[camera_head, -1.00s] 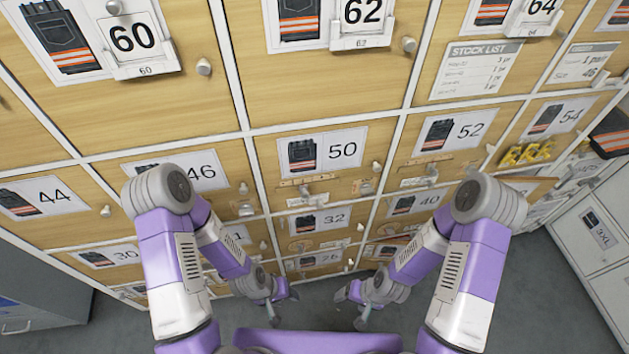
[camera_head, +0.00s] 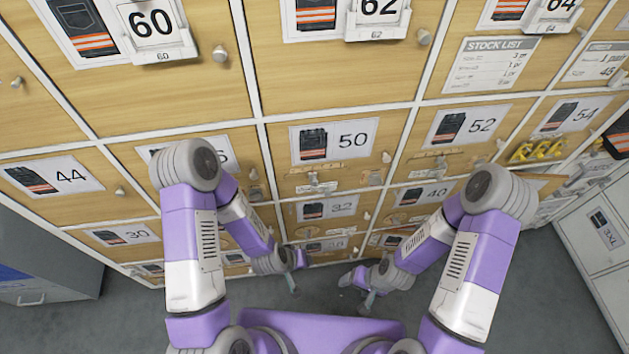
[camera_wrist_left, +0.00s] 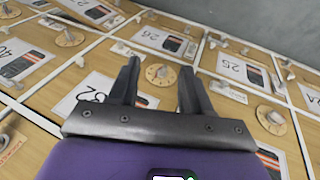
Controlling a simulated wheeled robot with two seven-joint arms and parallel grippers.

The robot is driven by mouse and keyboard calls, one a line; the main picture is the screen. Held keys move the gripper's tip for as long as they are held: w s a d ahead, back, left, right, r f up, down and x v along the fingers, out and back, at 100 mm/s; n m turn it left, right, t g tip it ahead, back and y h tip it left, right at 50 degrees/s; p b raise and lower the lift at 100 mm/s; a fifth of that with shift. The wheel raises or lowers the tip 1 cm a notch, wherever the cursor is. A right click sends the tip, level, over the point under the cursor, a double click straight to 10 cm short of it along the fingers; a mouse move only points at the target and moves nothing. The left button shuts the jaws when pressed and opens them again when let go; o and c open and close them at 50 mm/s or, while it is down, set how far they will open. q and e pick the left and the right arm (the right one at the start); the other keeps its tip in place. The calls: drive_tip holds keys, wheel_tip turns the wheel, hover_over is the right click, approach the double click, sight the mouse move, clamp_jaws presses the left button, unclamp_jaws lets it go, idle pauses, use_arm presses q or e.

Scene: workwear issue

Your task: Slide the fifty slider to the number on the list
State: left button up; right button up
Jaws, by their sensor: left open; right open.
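The 50 door (camera_head: 352,140) is in the middle of the head view, with a workwear picture and the number 50 on its label. Under the label is a rail with a small grey slider (camera_head: 314,184); its scale is too small to read. The stock list (camera_head: 491,62) is a sheet at the upper right with lines too small to read surely. My left gripper (camera_head: 297,275) is open and empty, low in front of the lower doors. In the left wrist view its fingers (camera_wrist_left: 160,86) stand apart before a round dial. My right gripper (camera_head: 358,288) is open and empty, also low.
Neighbouring doors 52 (camera_head: 482,125), 44 (camera_head: 70,175) and 32 (camera_head: 343,206) carry knobs, dials or rails that stick out. Yellow items (camera_head: 537,151) lie at the right. A grey cabinet (camera_head: 45,260) stands at the lower left. Grey floor is clear below.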

use_arm(q)
drive_tip(key=w+d+r+t+y+p, duration=0.4)
drive_tip(key=w+r, duration=0.3)
drive_tip(key=r, duration=0.4)
drive_tip(key=t+y+p, duration=0.2)
drive_tip(key=t+y, duration=0.1)
drive_tip(key=t, duration=0.3)
approach(314, 183)
drive_tip(key=x, duration=0.8)
drive_tip(key=shift+w+a+f+b, duration=0.1)
drive_tip(key=shift+b, duration=0.3)
clamp_jaws()
